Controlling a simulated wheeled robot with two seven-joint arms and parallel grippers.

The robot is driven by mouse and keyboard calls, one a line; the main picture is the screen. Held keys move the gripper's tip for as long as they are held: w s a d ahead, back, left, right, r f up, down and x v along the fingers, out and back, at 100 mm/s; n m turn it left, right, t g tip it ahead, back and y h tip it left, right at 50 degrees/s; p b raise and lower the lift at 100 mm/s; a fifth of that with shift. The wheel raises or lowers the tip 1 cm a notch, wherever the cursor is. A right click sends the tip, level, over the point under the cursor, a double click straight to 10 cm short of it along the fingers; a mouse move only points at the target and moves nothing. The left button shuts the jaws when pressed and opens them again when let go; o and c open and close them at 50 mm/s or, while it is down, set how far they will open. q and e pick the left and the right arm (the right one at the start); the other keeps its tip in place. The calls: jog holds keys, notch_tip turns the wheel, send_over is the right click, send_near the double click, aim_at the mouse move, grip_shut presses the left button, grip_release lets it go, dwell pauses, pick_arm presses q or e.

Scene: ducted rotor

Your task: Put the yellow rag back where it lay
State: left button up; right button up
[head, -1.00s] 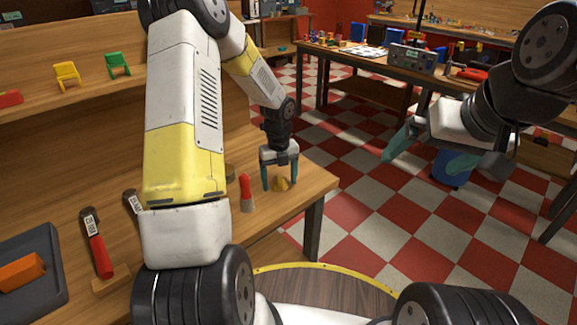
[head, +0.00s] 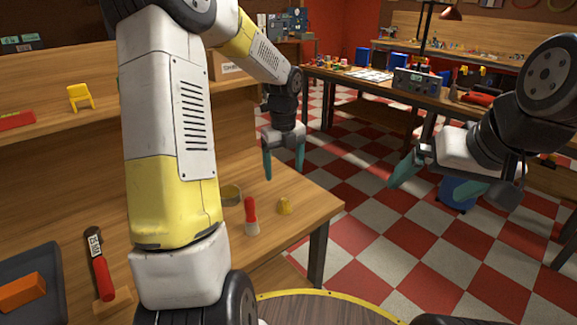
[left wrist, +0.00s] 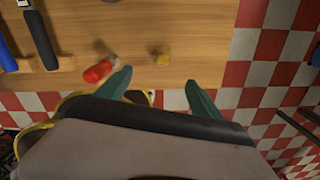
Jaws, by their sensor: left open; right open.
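The yellow rag (head: 285,205) lies as a small crumpled lump on the wooden table, near its right end, just right of a red-handled tool. It also shows in the left wrist view (left wrist: 162,58), on the bare wood near the table edge. My left gripper (head: 284,170) is open and empty, raised above the table, with the rag clear of its fingers. In the left wrist view its two teal fingers (left wrist: 165,85) are spread apart with nothing between them. My right gripper (head: 440,182) is open and empty over the floor at the right.
A black-and-red tool (head: 97,262) and a grey tray (head: 40,262) with an orange block lie further left. A shelf (head: 60,133) runs along the back.

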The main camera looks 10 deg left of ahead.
pick_arm(q)
jog(key=s+r+n+t, duration=0.2)
jog(key=s+r+n, duration=0.3)
jog(key=s+n, duration=0.2)
jog(key=s+d+r+n+t+h, duration=0.1)
jog(key=s+r+n+t, duration=0.1)
jog(key=s+r+n, duration=0.3)
jog(key=s+d+r+n+t+h, duration=0.1)
jog(key=s+r+n, duration=0.4)
jog(key=s+n, duration=0.6)
jog(key=n+t, duration=0.1)
jog(key=n, duration=0.3)
jog(key=shift+s+n, duration=0.25)
jog(key=shift+n, duration=0.15)
jog(key=shift+d+r, duration=0.1)
